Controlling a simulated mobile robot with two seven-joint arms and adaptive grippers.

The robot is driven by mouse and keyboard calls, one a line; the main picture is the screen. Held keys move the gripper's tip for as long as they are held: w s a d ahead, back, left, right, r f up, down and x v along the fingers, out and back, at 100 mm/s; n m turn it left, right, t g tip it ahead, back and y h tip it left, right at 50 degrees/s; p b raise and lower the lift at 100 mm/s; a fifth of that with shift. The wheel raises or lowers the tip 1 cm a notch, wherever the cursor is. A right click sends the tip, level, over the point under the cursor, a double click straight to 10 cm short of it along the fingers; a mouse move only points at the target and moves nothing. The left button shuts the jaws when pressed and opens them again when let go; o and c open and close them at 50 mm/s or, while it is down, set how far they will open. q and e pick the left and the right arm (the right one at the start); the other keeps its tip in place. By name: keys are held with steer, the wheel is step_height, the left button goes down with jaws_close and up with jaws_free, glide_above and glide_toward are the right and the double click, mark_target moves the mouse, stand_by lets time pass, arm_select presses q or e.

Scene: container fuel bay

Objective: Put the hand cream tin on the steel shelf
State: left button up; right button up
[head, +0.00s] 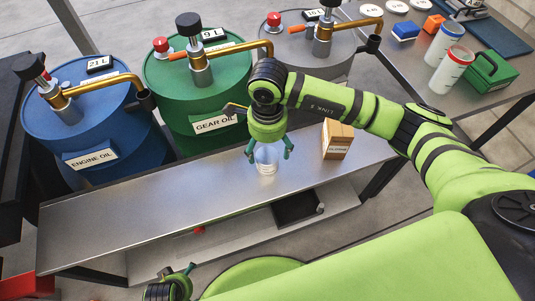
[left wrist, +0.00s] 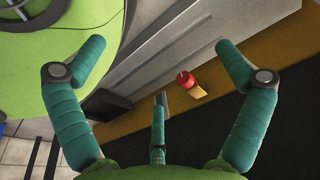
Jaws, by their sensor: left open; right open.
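No thing is clearly readable as the hand cream tin. A small clear glass-like vessel (head: 267,157) stands on the steel bench top, directly below my right gripper (head: 268,152), whose fingers are spread around it; contact cannot be told. The steel shelf (head: 170,256) is the lower board under the bench top, and a small red thing (head: 198,230) shows on it. My left gripper (head: 182,275) is low at the bottom of the head view. In the left wrist view its fingers (left wrist: 160,70) are spread and empty, with a small red round thing (left wrist: 185,78) beyond them.
A small brown carton (head: 338,140) stands right of the vessel. A black tray (head: 298,207) is on the lower level. Blue (head: 95,130), green (head: 195,90) and grey (head: 312,50) drums stand behind. Bench top (head: 130,215) left of the vessel is clear.

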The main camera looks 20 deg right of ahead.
mark_target(268, 156)
steer(key=shift+r, duration=2.65)
